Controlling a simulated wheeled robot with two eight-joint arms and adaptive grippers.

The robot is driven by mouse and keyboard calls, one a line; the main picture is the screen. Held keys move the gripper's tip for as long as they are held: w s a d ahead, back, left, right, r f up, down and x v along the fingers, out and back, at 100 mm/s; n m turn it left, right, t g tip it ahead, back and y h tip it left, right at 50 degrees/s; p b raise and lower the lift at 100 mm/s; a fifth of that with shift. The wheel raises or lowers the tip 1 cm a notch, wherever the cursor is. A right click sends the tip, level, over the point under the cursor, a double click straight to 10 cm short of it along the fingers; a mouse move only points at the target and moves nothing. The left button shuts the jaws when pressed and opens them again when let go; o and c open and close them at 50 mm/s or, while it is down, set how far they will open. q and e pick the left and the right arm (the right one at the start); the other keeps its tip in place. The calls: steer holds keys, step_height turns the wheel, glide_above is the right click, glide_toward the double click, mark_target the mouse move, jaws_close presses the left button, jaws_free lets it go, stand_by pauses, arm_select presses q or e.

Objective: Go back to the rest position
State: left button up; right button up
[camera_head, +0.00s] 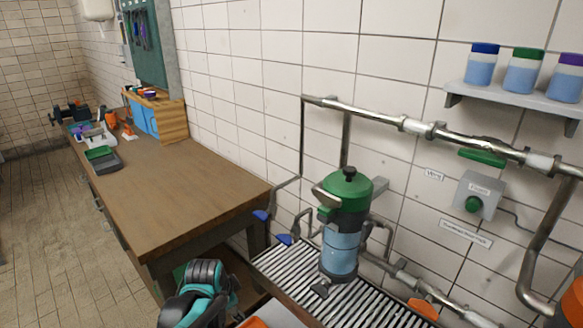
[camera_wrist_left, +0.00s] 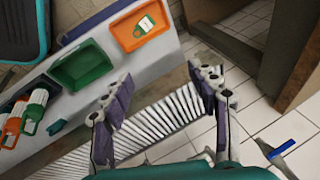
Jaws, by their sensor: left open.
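My left gripper (camera_wrist_left: 160,92) shows in the left wrist view with its two fingers spread apart and nothing between them. It hangs over the slatted metal grating (camera_wrist_left: 165,118), clear of the trays beside it. In the head view a black and teal part of my left arm (camera_head: 200,290) shows at the bottom, in front of the wooden bench's near end; the fingers cannot be made out there. My right gripper is in neither view.
The wooden bench (camera_head: 180,190) runs along the wall. A green-topped pump unit (camera_head: 345,225) stands on the grating, near wall pipes (camera_head: 380,115). A green tray (camera_wrist_left: 80,66), an orange tray (camera_wrist_left: 124,35) and bottles (camera_wrist_left: 32,112) lie left of the gripper. A blue-handled valve (camera_wrist_left: 290,140) is at right.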

arm_select(q)
steer(key=s+r+n+t, duration=0.1)
steer(key=s+r+n, duration=0.2)
steer(key=s+n, duration=0.2)
steer(key=s+a+r+n+t, duration=0.1)
steer(key=s+r+n, duration=0.2)
steer(key=s, duration=0.9)
steer(key=shift+s+a+n, duration=0.15)
steer(key=shift+a+n, duration=0.15)
steer(key=shift+n, duration=1.4)
